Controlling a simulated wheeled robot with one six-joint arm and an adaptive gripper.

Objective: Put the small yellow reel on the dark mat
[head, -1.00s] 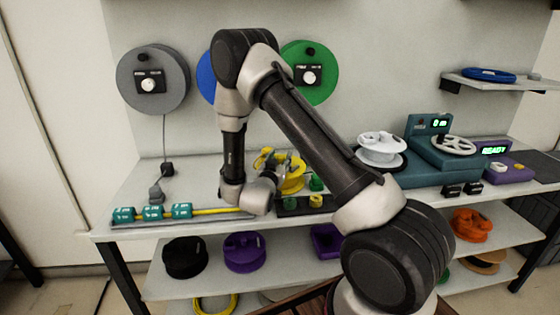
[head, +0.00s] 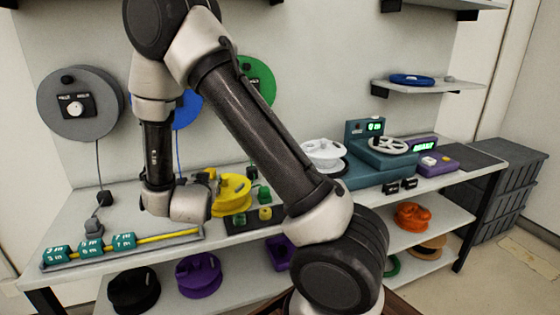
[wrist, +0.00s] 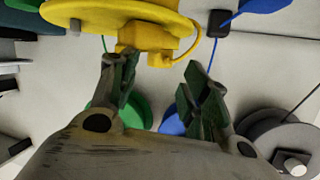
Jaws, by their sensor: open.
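The small yellow reel (head: 233,190) stands on the bench, left of the middle in the head view. In the wrist view the yellow reel (wrist: 125,12) fills the upper left, with a yellow block and a short curled yellow lead at its edge. My gripper (head: 211,187) is at the reel's left side in the head view, partly hidden by my wrist. In the wrist view my gripper (wrist: 163,78) is open, with its fingers apart below the yellow block and nothing held between them. A dark mat (head: 470,157) lies bare at the bench's right end.
A ruler strip (head: 150,243) lies along the front left.

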